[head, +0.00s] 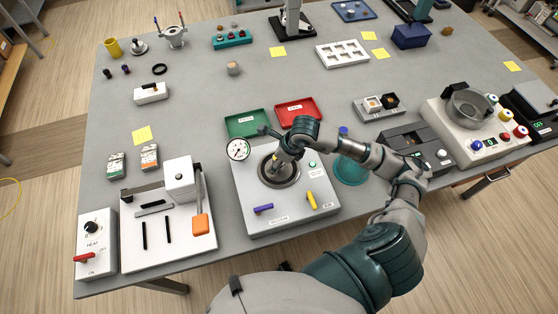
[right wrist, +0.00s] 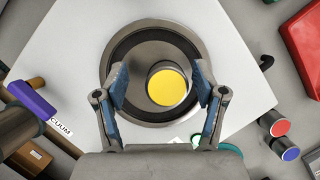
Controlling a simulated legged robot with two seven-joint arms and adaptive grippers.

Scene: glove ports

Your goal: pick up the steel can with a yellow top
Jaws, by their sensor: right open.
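The steel can with a yellow top (right wrist: 168,88) stands inside the round port, seen from above in the right wrist view. My right gripper (right wrist: 160,86) is open over it, one finger on each side. The can sits nearer the right finger, with a wider gap to the left one; I cannot tell how far below the fingertips it is. In the head view my right gripper (head: 278,166) points down into the port, and mostly hides the can. My left gripper is not in view.
The white port box (head: 250,218) carries a gauge (head: 238,149), a purple handle (head: 264,208) and a yellow handle (head: 311,200). Green (head: 246,123) and red (head: 299,113) trays lie behind it. A teal round item (head: 350,171) is at right.

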